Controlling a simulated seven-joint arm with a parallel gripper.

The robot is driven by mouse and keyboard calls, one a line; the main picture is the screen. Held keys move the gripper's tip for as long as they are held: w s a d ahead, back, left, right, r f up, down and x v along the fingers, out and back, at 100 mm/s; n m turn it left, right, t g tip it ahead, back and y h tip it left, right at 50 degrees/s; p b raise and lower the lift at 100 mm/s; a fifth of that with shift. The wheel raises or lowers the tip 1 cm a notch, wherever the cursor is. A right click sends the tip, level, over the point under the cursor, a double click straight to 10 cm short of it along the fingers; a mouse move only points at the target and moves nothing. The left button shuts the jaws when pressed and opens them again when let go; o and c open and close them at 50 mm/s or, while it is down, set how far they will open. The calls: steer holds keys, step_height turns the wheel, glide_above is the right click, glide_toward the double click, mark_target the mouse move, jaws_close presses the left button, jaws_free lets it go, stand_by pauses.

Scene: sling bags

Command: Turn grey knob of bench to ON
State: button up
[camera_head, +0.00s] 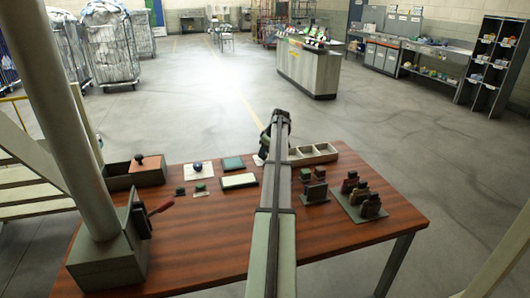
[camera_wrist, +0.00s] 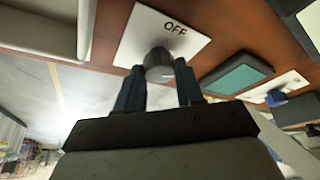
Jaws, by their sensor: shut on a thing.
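The grey knob (camera_wrist: 158,66) stands on a white plate (camera_wrist: 140,32) in the wrist view. The word OFF is printed on the plate beside the knob; no ON mark shows there. My gripper (camera_wrist: 159,80) has one dark finger on each side of the knob and is shut on it. In the head view my arm hides the knob and most of my gripper; only an edge of the white plate (camera_head: 258,160) shows left of the arm. The bench (camera_head: 200,232) has a reddish-brown wooden top.
A compartment tray (camera_head: 330,148) and a rack of dark stamps (camera_head: 367,212) stand right. The front right bench top is clear.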

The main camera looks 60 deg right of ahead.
steer(key=shift+a+m+g+h, duration=0.15)
steer(key=shift+m+h, duration=0.3)
steer(key=shift+m, duration=0.7)
steer(key=shift+m+g+h, duration=0.15)
steer(key=shift+m+h, duration=0.3)
steer(key=shift+m, duration=0.7)
steer(key=o, duration=1)
steer(key=shift+o, duration=0.2)
steer(key=v, duration=1.3)
steer(key=shift+r, duration=0.3)
steer(key=shift+s+a, duration=0.1)
steer(key=shift+s, duration=0.05)
